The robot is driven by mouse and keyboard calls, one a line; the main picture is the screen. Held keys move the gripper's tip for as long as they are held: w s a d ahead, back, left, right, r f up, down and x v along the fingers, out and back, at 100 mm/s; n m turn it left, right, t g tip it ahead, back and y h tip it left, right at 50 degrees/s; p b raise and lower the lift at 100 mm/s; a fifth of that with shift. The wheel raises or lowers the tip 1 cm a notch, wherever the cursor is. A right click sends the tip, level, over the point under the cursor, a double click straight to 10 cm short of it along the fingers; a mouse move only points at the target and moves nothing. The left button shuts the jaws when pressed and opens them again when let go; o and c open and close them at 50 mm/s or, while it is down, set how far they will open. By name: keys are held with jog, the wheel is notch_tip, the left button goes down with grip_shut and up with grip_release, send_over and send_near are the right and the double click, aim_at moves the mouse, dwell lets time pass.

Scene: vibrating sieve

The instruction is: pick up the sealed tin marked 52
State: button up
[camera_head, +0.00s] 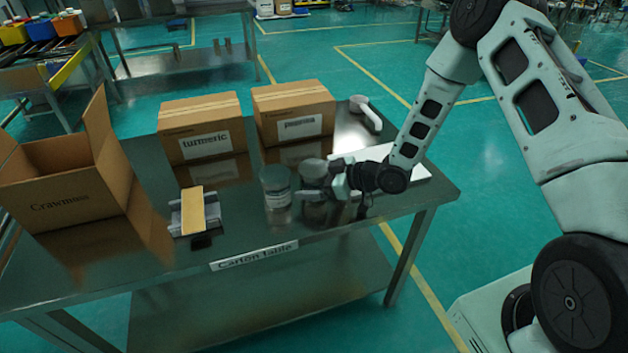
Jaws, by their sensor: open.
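Two tins stand near the front edge of the table (232,240), right of its middle. The left tin (276,187) is grey with a pale label. The right tin (314,170) shows mainly its grey lid, and its body is largely hidden by my gripper. No number is legible on either, so I cannot tell which is marked 52. My gripper (312,194) reaches in from the right, level and low over the table, with its fingers at the right tin. It is open. Whether the fingers touch the tin is too small to tell.
A turmeric carton (196,128) and a second labelled carton (293,112) stand behind. An open carton (65,180) is at the left, beside a tape dispenser (193,211). A white flat item (415,172) and a white handled tool (366,112) lie at the right.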

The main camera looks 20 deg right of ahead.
jog(key=c, duration=1.2)
